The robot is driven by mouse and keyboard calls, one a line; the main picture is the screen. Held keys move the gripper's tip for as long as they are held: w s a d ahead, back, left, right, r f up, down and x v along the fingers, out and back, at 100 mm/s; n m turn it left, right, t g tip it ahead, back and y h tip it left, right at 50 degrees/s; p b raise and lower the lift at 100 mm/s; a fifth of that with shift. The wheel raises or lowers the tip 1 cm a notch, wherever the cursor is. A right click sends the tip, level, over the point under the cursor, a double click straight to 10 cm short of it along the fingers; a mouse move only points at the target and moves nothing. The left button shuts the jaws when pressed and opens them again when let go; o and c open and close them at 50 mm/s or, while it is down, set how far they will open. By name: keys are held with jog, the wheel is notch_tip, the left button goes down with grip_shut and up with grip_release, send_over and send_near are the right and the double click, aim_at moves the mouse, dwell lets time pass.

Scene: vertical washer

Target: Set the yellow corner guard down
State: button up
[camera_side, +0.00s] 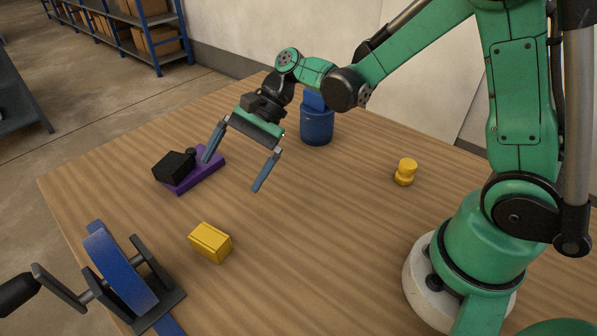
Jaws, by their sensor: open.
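A yellow block-shaped piece (210,242), which looks like the corner guard, lies on the wooden table (320,240) in the front left part of the picture. A line or step runs along its top edge. My gripper (232,174) is wide open above the table, behind and slightly right of the yellow piece and apart from it. Nothing shows between its two blue-grey fingers. The left finger overlaps the purple base in the picture; I cannot tell whether they touch.
A black block on a purple base (196,170) sits left of my gripper. A blue wheel on a dark stand with a crank (122,268) is at front left. A blue cylinder (317,126) stands behind, and a small yellow knob-shaped piece (405,172) at right. The table's middle is clear.

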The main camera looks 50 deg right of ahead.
jog(key=s+d+r+n+t+h, duration=0.5)
jog(key=d+n+h, duration=0.4)
jog(key=n, duration=0.3)
jog(key=s+t, duration=0.1)
jog(key=s, duration=0.1)
jog(key=shift+s+d+r, duration=0.2)
jog(key=shift+s+d, duration=0.05)
jog(key=shift+s, duration=0.15)
